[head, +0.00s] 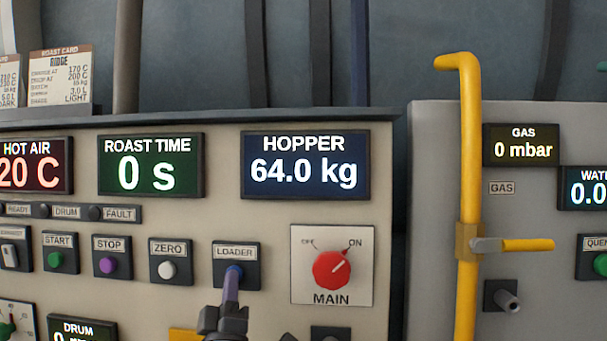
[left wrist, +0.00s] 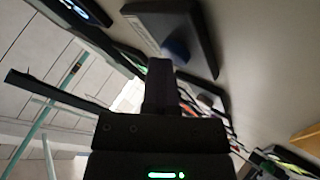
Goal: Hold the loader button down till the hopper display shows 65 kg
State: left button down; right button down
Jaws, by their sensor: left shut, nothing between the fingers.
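The hopper display (head: 305,165) reads 64.0 kg in the head view. The loader button sits on a dark plate (head: 221,270) labelled LOADER, below the display. My left gripper (head: 232,275) comes up from below with its fingers shut and empty, and its tip overlaps the button, hiding most of it. In the left wrist view the blue button (left wrist: 177,50) shows just beyond the shut fingers (left wrist: 160,75). The tip looks at or very near the button; I cannot tell how far the button is pressed. My right gripper is not in view.
The zero button (head: 166,270) is close on the left, with the stop button (head: 109,265) further left. The red main switch (head: 332,268) is to the right, pointing toward ON. A yellow pipe (head: 468,200) with a valve handle stands further right.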

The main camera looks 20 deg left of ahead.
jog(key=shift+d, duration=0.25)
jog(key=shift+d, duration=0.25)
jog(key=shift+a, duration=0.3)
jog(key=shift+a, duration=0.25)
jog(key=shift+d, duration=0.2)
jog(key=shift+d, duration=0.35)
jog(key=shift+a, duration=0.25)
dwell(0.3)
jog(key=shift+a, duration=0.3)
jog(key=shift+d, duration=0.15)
